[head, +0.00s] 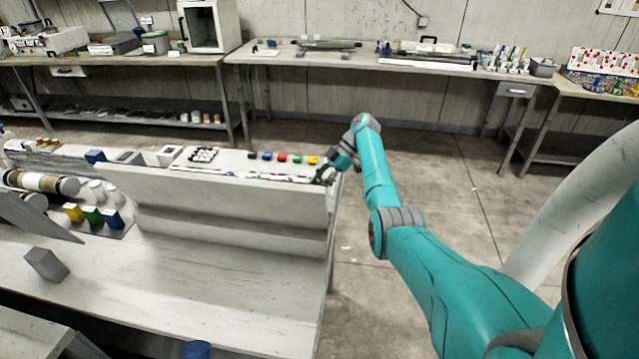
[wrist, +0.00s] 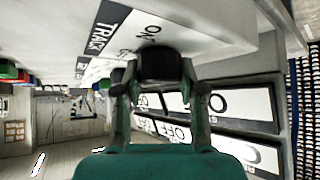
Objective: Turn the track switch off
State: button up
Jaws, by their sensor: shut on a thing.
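In the wrist view, the black handle of the track switch (wrist: 162,62) stands between the fingers of my gripper (wrist: 160,80), which is shut on it. The white panel (wrist: 215,25) behind it carries a black TRACK label (wrist: 104,30) and a white ON label (wrist: 150,30) just above the handle. In the head view, my gripper (head: 325,175) is at the right end of the upright grey panel on the bench. The switch is too small and too covered by the gripper to make out there. My fingers hide the handle's base.
Further label plates (wrist: 180,132), one reading OFF, lie right of the gripper in the wrist view. Several coloured blocks (head: 282,158) sit in a row left of the gripper in the head view. Open floor (head: 440,180) lies right of the bench (head: 220,290).

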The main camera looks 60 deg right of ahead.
dwell(0.4)
jog(key=o, duration=1.1)
jog(key=shift+o, duration=0.2)
